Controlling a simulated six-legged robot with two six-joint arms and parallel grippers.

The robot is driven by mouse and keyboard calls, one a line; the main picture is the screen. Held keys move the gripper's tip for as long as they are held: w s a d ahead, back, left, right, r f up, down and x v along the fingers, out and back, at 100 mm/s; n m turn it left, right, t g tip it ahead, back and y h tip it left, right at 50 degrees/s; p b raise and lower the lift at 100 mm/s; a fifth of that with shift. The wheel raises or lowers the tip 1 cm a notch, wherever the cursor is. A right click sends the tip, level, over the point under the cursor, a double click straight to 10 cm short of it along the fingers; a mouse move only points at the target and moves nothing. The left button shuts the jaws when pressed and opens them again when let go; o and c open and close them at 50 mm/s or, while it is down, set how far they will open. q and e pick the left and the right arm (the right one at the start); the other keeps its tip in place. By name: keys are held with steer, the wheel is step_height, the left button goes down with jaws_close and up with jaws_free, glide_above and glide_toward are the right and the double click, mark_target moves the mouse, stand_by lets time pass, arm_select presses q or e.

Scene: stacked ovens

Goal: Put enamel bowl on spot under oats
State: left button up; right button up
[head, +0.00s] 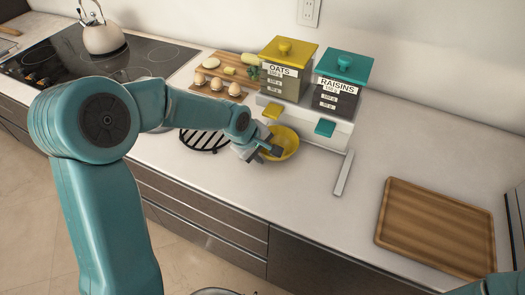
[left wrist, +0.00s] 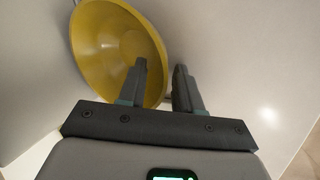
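The yellow enamel bowl (head: 288,142) is in front of and below the dispenser's oats side in the head view. In the left wrist view the bowl (left wrist: 112,40) shows its open inside. My left gripper (head: 264,151) is at the bowl's near left rim. In the left wrist view its fingers (left wrist: 162,80) are apart, one over the bowl's inside and one outside the rim. The oats box (head: 285,80) has a yellow lid, with a yellow lever (head: 271,112) below it. The spot under it is largely hidden. My right gripper is not in view.
The raisins box (head: 338,97) with a teal lever (head: 325,128) stands right of the oats. A wooden tray (head: 437,225) lies right. An egg board (head: 222,77), black rack (head: 204,140) and kettle (head: 102,37) are left.

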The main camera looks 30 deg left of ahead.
arm_select(q)
steer(key=shift+a+r, duration=0.1)
steer(key=shift+r, duration=0.4)
steer(key=v, duration=1.1)
steer(key=shift+s+r, duration=0.1)
steer(key=shift+s, duration=0.05)
